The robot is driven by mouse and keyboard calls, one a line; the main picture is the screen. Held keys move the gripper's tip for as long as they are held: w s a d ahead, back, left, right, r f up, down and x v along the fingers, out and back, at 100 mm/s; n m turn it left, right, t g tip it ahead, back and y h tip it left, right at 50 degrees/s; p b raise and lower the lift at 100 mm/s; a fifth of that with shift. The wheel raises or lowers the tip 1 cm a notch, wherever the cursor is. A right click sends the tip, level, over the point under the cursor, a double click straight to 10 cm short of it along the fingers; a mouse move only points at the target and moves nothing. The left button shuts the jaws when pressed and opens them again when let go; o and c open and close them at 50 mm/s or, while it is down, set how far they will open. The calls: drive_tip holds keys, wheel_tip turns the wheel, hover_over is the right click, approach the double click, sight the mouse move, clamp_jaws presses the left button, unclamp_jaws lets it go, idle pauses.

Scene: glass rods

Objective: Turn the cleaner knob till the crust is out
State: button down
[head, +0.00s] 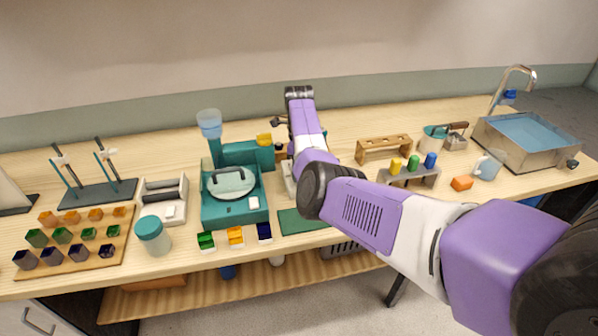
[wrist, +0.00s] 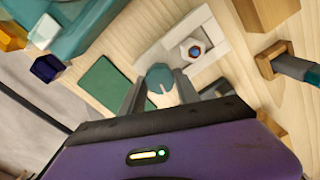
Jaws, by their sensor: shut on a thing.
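In the wrist view, my gripper (wrist: 160,88) has its two grey fingers on either side of a teal faceted knob (wrist: 159,74), closed on it. The knob sits at the near end of a pale cleaner body (wrist: 168,50). A white hexagonal piece (wrist: 193,48) on that body has a dark centre with a small orange-brown and bluish spot; I cannot tell for sure whether this is the crust. In the head view, my arm hides the knob and fingers, and only a pale edge of the cleaner (head: 288,178) shows.
A green mat (wrist: 103,86) lies left of the knob. A teal machine (head: 235,205) stands further left, with small coloured bins (head: 235,236) before it. A wooden rack (head: 383,149) and a stand with coloured pegs (head: 410,176) are to the right, near the sink (head: 530,165).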

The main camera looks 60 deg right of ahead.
drive_tip(key=shift+w+r+m, duration=0.1)
drive_tip(key=shift+r+m, duration=0.1)
drive_tip(key=shift+m, duration=0.3)
drive_tip(key=c, duration=0.9)
unclamp_jaws()
drive_tip(key=shift+f, duration=0.1)
drive_tip(key=shift+r+b, duration=0.75)
drive_tip(key=shift+r, duration=3.2)
